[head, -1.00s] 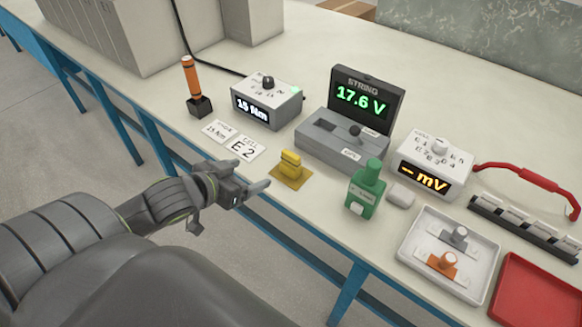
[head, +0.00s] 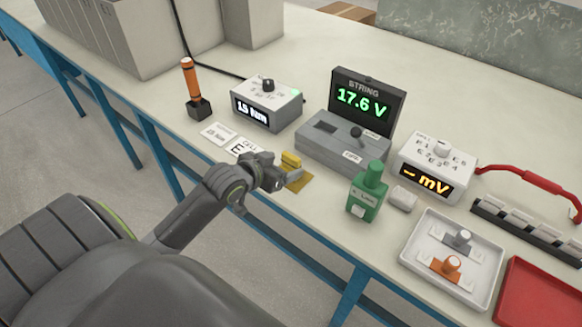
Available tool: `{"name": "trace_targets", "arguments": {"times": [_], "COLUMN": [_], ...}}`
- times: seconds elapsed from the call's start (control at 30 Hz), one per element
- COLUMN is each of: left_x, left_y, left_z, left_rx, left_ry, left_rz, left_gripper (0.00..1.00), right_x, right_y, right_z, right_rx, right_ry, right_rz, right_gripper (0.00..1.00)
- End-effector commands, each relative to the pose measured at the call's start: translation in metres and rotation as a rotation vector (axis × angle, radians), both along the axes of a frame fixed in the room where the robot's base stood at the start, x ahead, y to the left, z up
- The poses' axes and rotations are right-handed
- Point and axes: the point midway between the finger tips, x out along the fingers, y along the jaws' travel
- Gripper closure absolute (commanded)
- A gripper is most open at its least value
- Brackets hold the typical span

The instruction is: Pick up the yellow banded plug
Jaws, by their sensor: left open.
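The yellow plug (head: 291,160) stands on a flat tan-yellow pad (head: 299,182) near the front edge of the table. Its lower part is partly hidden by my left gripper, and I cannot make out a band on it. My left gripper (head: 290,176) is open at the plug's left and near side, with its fingers reaching toward it. I cannot tell whether the fingers touch it. My right gripper is not in view.
Behind the plug stands the grey STRING unit (head: 342,143) reading 17.6 V. A torque box (head: 266,105), an orange-handled tool (head: 191,82) and cards (head: 219,134) are to the left. A white tray (head: 415,257) and red tray (head: 535,300) are at right.

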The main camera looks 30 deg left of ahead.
Motion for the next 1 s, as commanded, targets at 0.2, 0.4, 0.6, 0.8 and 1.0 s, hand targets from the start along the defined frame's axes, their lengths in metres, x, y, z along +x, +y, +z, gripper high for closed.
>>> {"name": "trace_targets", "arguments": {"times": [0.2, 0.4, 0.6, 0.8, 1.0], "left_x": [0.029, 0.04, 0.04, 0.04, 0.04], "left_y": [-0.005, -0.006, -0.006, -0.006, -0.006], "left_z": [-0.011, -0.017, -0.018, -0.018, -0.018], "left_rx": [-0.003, 0.0, 0.0, 0.0, 0.0], "left_ry": [-0.001, -0.001, -0.001, -0.001, -0.001], "left_rz": [0.001, 0.0, 0.0, 0.001, 0.001], "left_gripper": [0.24, 0.24, 0.24, 0.47, 0.73], "right_x": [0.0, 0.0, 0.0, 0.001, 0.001], "right_y": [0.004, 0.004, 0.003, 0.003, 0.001], "right_z": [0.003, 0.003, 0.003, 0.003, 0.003], "right_rx": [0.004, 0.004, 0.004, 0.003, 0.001], "right_ry": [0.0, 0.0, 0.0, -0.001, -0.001], "right_rz": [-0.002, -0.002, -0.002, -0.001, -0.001], "right_gripper": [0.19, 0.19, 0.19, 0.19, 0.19]}}
